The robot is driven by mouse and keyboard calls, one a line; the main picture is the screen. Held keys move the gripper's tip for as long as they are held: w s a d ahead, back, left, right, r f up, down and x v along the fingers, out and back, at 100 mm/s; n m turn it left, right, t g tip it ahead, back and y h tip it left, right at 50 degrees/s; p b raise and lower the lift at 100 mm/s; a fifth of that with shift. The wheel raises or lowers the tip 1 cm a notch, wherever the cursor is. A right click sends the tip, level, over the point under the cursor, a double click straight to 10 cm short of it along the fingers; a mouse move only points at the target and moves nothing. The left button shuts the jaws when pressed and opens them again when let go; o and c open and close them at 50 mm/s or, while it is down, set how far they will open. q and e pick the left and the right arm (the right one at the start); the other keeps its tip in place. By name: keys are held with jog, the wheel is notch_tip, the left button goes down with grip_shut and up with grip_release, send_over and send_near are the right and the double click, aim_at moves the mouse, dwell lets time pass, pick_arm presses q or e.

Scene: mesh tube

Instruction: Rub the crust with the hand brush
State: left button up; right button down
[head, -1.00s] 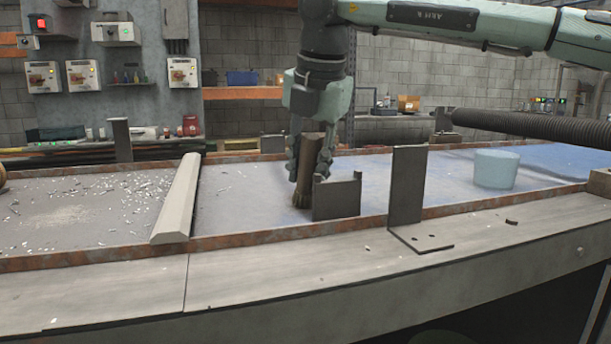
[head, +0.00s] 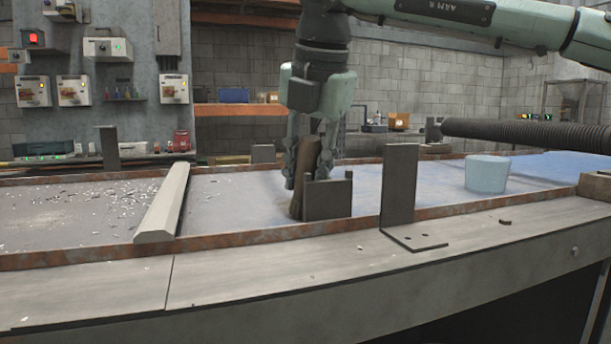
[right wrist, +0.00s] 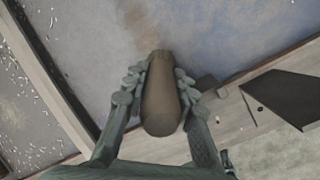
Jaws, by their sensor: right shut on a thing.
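My right gripper (head: 310,180) points down over the bed and is shut on the brown handle of the hand brush (head: 297,205). The brush stands slightly tilted, its lower end at the bed beside the dark bracket. A faint brownish patch, which looks like the crust (right wrist: 138,22), lies on the bed just beyond the brush there. I cannot tell whether the bristles touch it. My left gripper is out of view.
A dark bracket (head: 328,199) stands close right of the brush. A taller plate (head: 399,185) stands on the front ledge. A pale bar (head: 163,203) crosses the bed at left, with white flakes (head: 95,200) beyond it. A bluish tub (head: 487,174) and a ribbed hose (head: 520,134) are at right.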

jog(key=shift+r+p, duration=1.65)
jog(key=shift+r, duration=1.25)
jog(key=shift+r, duration=0.1)
jog(key=shift+r+p, duration=1.05)
jog(key=shift+r, duration=0.35)
jog(key=shift+f, duration=0.1)
jog(key=shift+b+x, duration=0.7)
jog(key=shift+x, duration=0.1)
